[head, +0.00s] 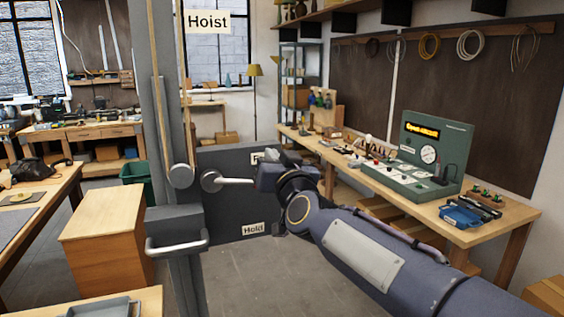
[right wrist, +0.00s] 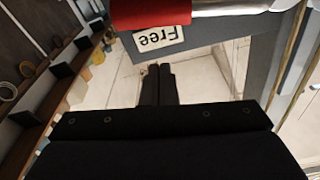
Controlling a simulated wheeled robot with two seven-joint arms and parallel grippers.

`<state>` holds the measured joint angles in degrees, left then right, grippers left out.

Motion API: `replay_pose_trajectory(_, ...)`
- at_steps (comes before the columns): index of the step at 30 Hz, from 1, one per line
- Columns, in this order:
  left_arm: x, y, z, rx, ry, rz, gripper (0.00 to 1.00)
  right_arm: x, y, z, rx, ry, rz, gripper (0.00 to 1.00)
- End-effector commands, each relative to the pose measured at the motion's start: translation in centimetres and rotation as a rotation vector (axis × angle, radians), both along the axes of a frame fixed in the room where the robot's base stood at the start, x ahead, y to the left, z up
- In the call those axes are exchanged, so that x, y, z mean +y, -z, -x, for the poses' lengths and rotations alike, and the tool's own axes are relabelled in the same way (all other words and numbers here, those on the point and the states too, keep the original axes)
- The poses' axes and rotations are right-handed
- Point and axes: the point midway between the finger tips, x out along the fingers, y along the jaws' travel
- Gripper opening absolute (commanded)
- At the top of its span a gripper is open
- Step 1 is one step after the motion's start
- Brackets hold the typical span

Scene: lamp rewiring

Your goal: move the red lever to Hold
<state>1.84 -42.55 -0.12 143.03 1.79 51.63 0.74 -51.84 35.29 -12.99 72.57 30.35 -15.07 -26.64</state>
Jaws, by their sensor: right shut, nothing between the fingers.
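The lever's pale metal rod (head: 236,181) runs nearly level to the right from its round pivot on the hoist post. Its red grip (right wrist: 150,12) shows at the top of the right wrist view; in the head view my right gripper hides it. The "Hold" label (head: 253,229) is low on the dark panel, below the lever. The "Free" label (right wrist: 158,38) shows beside the red grip in the wrist view. My right gripper (right wrist: 158,72) is shut and empty, its fingertips just short of the grip in the picture; contact cannot be told. My left gripper is out of view.
The hoist post (head: 182,265) with its "Hoist" sign (head: 208,21) stands left of the lever. A wooden cabinet (head: 112,240) is farther left. A workbench (head: 500,226) with a green test console (head: 436,150) is on the right. Bare floor lies below the panel.

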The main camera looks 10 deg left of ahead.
Motion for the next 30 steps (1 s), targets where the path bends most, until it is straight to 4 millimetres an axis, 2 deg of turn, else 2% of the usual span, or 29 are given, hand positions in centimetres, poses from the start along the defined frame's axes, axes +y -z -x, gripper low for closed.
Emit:
replay_pose_trajectory(3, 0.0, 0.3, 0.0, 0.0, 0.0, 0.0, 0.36, 0.1, 1.9, 0.3, 0.003, -0.001, 0.002, 0.0)
replay_pose_trajectory(9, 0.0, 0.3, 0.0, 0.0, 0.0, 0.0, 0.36, 0.2, 3.5, 0.9, 0.002, 0.001, 0.001, 0.0)
replay_pose_trajectory(23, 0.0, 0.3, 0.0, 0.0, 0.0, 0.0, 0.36, 0.2, 3.9, 1.0, 0.001, 0.001, -0.002, 0.0)
replay_pose_trajectory(30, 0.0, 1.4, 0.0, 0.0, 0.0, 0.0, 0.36, -0.7, 4.6, 1.0, 0.026, 0.001, -0.038, 0.0)
